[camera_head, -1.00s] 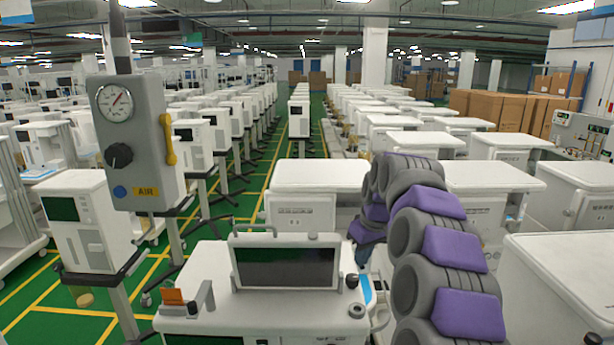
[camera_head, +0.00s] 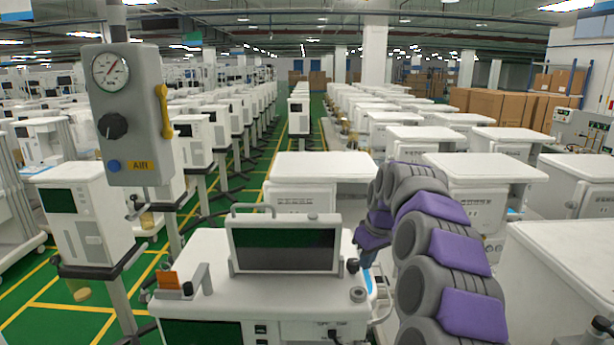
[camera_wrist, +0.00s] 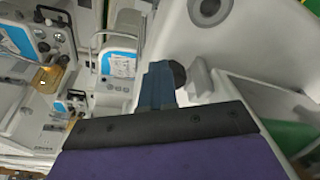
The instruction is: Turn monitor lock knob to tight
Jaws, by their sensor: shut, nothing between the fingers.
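The monitor (camera_head: 284,246) has a white frame and a dark screen, and stands on top of the nearest white cart (camera_head: 215,308). A small black knob (camera_head: 352,266) sits at the monitor's lower right edge in the head view. In the wrist view, my blue-grey fingers (camera_wrist: 157,85) are shut and empty. A dark round knob (camera_wrist: 179,74) is right beside the fingertips there. I cannot tell whether they touch. The knob's rotation is not readable.
A grey gauge box (camera_head: 125,110) on a pole stands at the left. Other white carts stand close behind and right. Green floor (camera_head: 60,300) shows at lower left.

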